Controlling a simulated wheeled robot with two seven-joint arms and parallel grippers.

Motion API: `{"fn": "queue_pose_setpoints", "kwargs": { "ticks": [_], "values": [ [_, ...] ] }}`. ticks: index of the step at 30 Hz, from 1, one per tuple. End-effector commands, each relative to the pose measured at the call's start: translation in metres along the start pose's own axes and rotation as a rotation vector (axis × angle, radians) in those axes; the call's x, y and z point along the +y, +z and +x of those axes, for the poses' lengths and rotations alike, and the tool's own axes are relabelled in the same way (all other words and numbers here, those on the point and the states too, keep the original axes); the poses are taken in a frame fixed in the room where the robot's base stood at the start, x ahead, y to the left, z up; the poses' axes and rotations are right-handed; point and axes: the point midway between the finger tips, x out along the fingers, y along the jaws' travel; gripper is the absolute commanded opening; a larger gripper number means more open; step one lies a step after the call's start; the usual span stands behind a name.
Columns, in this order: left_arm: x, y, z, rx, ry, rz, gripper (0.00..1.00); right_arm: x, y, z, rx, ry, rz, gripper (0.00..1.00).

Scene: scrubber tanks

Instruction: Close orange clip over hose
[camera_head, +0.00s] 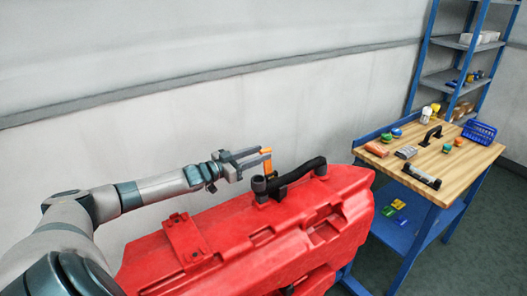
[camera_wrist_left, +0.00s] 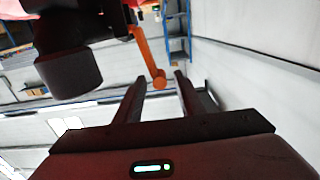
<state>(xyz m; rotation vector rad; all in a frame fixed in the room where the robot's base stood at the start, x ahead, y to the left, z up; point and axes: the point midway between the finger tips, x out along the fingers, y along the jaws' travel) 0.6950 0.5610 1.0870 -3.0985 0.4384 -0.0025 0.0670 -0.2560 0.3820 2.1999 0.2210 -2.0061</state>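The orange clip (camera_head: 267,165) stands raised beside the black hose (camera_head: 298,173) on top of the red tank (camera_head: 230,240). In the left wrist view the clip (camera_wrist_left: 148,55) is a slim orange bar with a rounded end, which lies near the gap between my fingertips. My left gripper (camera_head: 264,157) is open at the clip's upper end; I cannot tell whether a finger touches it. The left wrist view shows both fingers (camera_wrist_left: 160,82) apart with nothing clamped. A dark cylindrical part (camera_wrist_left: 68,70) shows left of the clip there. My right gripper is not in view.
A wooden-topped workbench (camera_head: 465,175) with several small items and a blue basket (camera_head: 480,131) stands at the right. Blue shelving (camera_head: 440,80) rises behind it. A pale wall (camera_head: 130,130) runs behind the tank.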

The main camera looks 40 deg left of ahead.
Motion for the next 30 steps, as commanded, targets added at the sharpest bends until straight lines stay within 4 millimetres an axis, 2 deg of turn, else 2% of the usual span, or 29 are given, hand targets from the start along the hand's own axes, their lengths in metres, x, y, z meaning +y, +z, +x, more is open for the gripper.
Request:
{"fn": "queue_pose_setpoints", "kwargs": {
  "ticks": [9, 22, 26, 27, 30],
  "values": [
    [0.000, -0.001, 0.021, 0.001, 0.000, 0.000, 0.36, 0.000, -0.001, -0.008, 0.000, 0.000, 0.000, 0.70],
    [0.001, 0.000, 0.024, 0.000, 0.001, -0.001, 0.36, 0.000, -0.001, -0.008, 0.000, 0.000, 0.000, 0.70],
    [0.000, 0.000, 0.024, 0.000, 0.001, -0.001, 0.05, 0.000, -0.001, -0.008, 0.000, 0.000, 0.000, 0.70],
    [0.000, 0.000, 0.024, 0.000, 0.001, -0.001, 0.00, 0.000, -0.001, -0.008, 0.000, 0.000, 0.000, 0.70],
    [0.000, 0.000, 0.024, 0.000, 0.000, 0.000, 0.00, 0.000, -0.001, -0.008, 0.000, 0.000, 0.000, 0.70]
  ]
}}
